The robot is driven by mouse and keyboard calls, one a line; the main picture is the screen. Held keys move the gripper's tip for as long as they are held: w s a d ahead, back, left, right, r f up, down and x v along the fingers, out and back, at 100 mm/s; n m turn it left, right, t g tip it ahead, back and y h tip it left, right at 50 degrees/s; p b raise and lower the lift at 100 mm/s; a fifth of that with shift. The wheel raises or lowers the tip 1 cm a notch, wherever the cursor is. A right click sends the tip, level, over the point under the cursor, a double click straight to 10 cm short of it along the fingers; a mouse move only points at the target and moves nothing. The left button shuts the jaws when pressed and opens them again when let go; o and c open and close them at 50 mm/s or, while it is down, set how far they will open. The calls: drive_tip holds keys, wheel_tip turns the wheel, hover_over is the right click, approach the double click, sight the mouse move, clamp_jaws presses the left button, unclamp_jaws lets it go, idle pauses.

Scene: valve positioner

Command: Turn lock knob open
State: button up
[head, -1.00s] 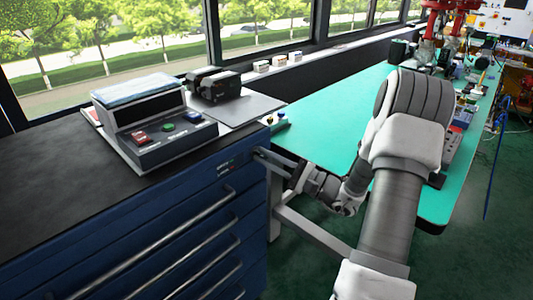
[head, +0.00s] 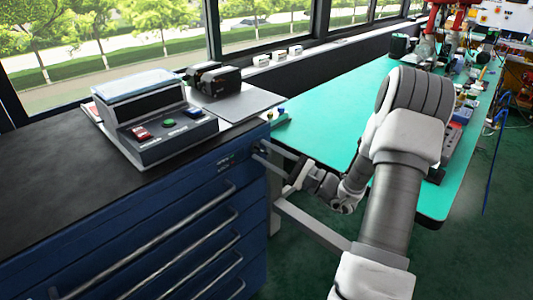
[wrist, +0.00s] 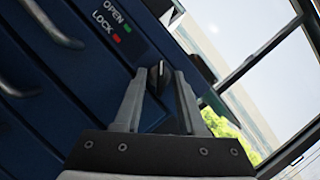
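The lock knob (wrist: 156,76) is a small black knob on the blue cabinet front, seen in the wrist view. Its ridge looks roughly upright in that picture. Beside it are an OPEN label with a green mark (wrist: 127,28) and a LOCK label with a red mark (wrist: 116,38). My gripper (wrist: 160,80) is open, with its two grey fingers on either side of the knob and gaps showing. I cannot tell whether a finger touches it. In the head view my gripper (head: 264,149) is at the upper right corner of the blue drawer cabinet (head: 190,212); the knob is hidden there.
The cabinet has several long drawer handles (head: 160,240) sticking out. On its black top stand a grey control box (head: 155,125) with buttons and a black device (head: 215,79). A green-topped table (head: 320,125) stands to the right, with equipment farther back.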

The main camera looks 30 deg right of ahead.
drive_tip(key=p+v, duration=0.1)
drive_tip(key=v, duration=1.6)
drive_tip(key=shift+s+p, duration=0.15)
drive_tip(key=shift+p, duration=0.15)
drive_tip(key=shift+d, duration=0.1)
